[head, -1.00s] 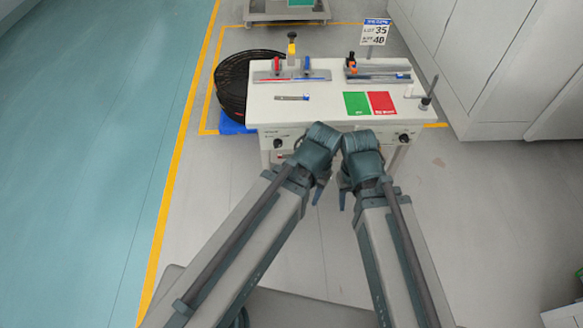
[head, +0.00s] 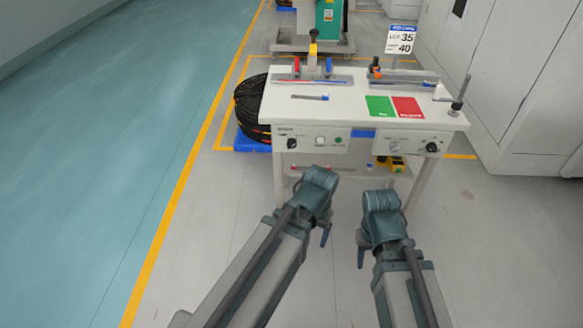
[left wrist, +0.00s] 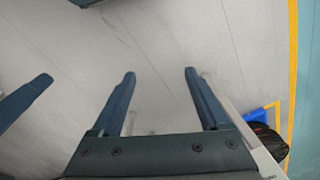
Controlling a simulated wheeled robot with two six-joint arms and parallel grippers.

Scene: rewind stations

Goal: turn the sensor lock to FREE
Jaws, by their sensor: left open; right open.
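The workstation's front has a left control panel (head: 310,139) with a black knob (head: 292,143), a white button and a green button. A right panel (head: 414,145) has a pale switch (head: 394,147) and another black knob (head: 432,147). Their lettering is too small to read surely, so I cannot tell which is the sensor lock or its setting. My left gripper (head: 326,236) hangs in front of and below the panels, open and empty; its two fingers show apart in the left wrist view (left wrist: 160,73). My right gripper (head: 362,250) hangs beside it, open, touching nothing.
The white table top (head: 345,110) carries a green card (head: 380,106), a red card (head: 407,108) and a small post (head: 456,106). A black coil (head: 249,110) stands on a blue base at left. Grey cabinets (head: 540,90) line the right. The floor before the table is clear.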

